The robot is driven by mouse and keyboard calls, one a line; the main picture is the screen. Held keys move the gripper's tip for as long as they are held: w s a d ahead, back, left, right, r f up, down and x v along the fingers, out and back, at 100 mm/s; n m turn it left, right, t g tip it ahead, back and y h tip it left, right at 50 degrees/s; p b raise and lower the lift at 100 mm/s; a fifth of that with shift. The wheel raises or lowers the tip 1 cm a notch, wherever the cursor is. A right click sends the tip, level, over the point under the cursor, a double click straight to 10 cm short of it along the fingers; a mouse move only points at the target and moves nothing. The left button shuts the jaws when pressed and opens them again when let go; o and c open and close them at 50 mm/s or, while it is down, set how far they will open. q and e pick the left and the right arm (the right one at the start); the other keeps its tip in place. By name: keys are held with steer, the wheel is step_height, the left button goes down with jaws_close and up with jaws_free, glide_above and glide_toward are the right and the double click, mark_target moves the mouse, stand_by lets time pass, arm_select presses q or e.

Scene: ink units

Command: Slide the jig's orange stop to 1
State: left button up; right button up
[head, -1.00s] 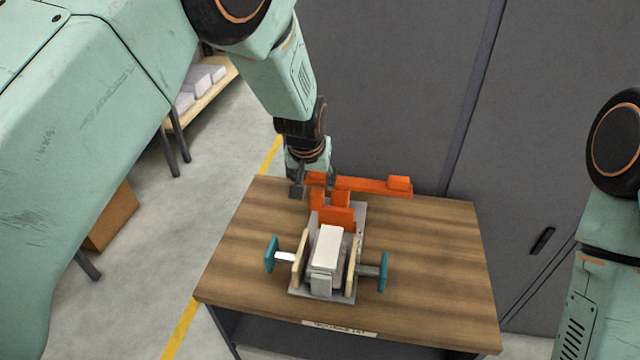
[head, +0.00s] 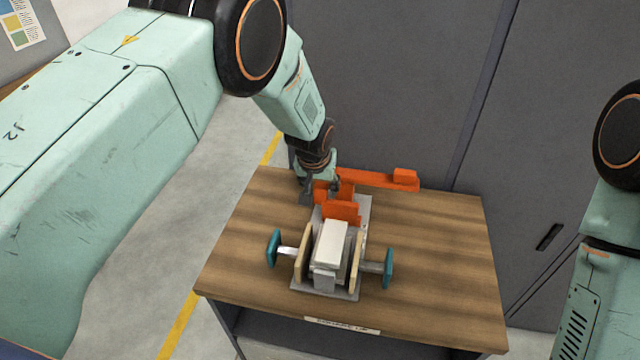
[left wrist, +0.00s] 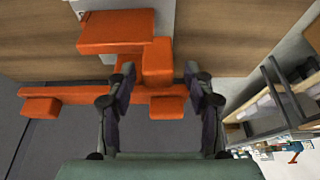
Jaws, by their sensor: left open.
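The jig (head: 352,284) is a grey base on the wooden table, with a pale block (head: 331,246) between two cream side plates. The orange stop (head: 342,213) stands at its far end, with a raised block and a long bar reaching right. My left gripper (head: 321,191) is open at the stop's left rear. No scale mark reads clearly. My right gripper is out of view.
Teal-ended handles (head: 274,249) stick out on both sides of the jig. The wooden table (head: 440,260) is clear to the right. Grey cabinets (head: 400,80) stand close behind it. A shelf (left wrist: 270,105) shows at right in the left wrist view.

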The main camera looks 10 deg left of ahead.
arm_select(q)
steer(key=shift+s+d+r, duration=0.2)
steer(key=shift+s+r, duration=0.15)
steer(key=shift+c, duration=0.4)
steer(key=shift+w+a+f, duration=0.25)
steer(key=shift+w+f, duration=0.05)
steer(key=c, duration=0.5)
steer(key=shift+d+r, duration=0.15)
jaws_close()
